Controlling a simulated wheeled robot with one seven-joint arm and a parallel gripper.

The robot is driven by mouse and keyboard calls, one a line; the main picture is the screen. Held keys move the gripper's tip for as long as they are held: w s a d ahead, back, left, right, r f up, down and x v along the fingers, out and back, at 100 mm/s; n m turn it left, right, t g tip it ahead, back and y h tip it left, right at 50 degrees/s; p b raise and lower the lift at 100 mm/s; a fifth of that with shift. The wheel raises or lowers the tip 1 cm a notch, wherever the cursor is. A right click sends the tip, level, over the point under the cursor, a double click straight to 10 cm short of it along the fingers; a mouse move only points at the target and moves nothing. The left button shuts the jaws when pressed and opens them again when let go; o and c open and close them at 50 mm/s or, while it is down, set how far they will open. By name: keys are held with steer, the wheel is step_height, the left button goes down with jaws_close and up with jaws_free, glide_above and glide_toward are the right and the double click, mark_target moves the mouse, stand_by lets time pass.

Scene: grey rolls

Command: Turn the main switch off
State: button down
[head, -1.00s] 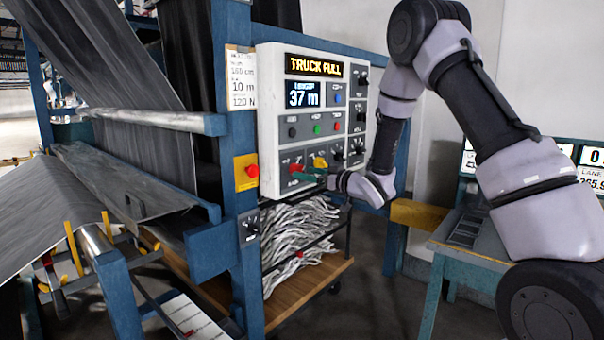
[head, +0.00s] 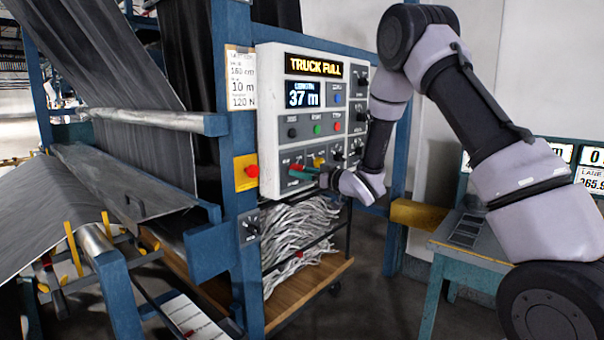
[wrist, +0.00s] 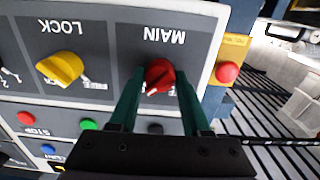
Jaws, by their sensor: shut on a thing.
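The main switch (wrist: 160,73) is a red rotary knob with a white pointer mark, under the label MAIN, which appears upside down in the wrist view. My gripper (wrist: 158,82) has its two green fingers on either side of this knob, shut on it. In the head view my gripper (head: 303,173) reaches the lower left of the white control panel (head: 268,110), and the red knob is mostly hidden behind the fingers. The white pointer aims toward the lower left in the wrist view; the position labels beside it are partly covered.
A yellow LOCK knob (wrist: 60,68) sits beside the main switch. A red button on a yellow plate (head: 247,172) is on the blue post just left of the panel. Green, blue and red buttons (wrist: 88,124) lie close to my fingers.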

steer(key=shift+n, duration=0.3)
steer(key=shift+w+d+n, duration=0.1)
steer(key=shift+n, duration=8.4)
steer(key=shift+c, duration=1.8)
jaws_free()
steer(key=shift+r, duration=0.1)
steer(key=v, duration=1)
steer(key=shift+s+d, duration=0.3)
